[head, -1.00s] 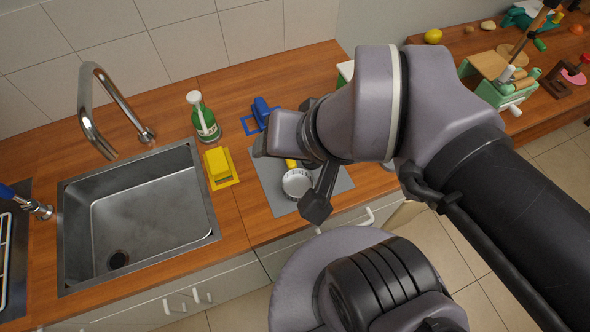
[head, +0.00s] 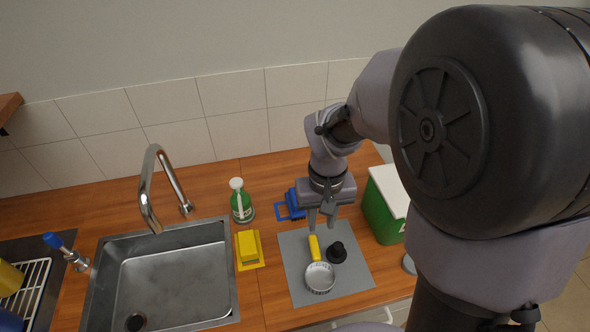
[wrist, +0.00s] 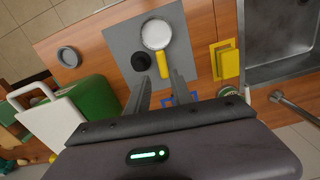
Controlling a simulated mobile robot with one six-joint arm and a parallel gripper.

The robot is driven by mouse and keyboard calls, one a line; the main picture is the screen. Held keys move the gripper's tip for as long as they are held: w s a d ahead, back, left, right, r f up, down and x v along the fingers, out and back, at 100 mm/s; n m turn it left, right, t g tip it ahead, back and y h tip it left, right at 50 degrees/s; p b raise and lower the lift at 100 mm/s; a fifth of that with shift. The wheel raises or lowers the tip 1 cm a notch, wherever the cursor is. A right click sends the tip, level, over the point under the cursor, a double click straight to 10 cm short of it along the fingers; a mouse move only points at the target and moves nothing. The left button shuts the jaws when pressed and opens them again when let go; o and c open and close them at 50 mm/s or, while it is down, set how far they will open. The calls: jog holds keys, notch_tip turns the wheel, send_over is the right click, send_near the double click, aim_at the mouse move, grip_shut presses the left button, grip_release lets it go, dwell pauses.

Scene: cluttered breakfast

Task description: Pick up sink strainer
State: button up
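My gripper (head: 321,226) points down over the back part of the grey mat. In the wrist view its two fingers (wrist: 160,78) are apart with nothing held between them. On the mat lies a round whitish-grey piece with a yellow handle (head: 319,275), also in the wrist view (wrist: 157,36). The handle's end lies just ahead of the fingertips. A black knobbed round piece (head: 337,252) sits beside it, also in the wrist view (wrist: 141,62). A small grey round piece (wrist: 67,54) lies off the mat. I cannot tell for certain which piece is the sink strainer.
The grey mat (head: 353,284) lies on the wooden counter. A green box with a white lid (head: 380,218) stands to its right. A yellow sponge (head: 248,247), a green bottle (head: 241,205) and the sink (head: 168,280) are to the left. A blue item (head: 290,205) lies behind.

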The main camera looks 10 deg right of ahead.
aim_at(316, 252)
notch_tip(316, 252, down, 12)
jog(key=b, duration=0.4)
jog(key=shift+r, duration=0.15)
jog(key=f+b, duration=0.2)
jog(key=f, duration=0.1)
jog(key=f+b, duration=0.1)
jog(key=f, duration=0.1)
jog(key=shift+w+a, duration=0.1)
jog(key=shift+w, duration=0.25)
jog(key=shift+s+r, duration=0.1)
jog(key=shift+r, duration=0.05)
jog(key=shift+c, duration=0.5)
grip_shut()
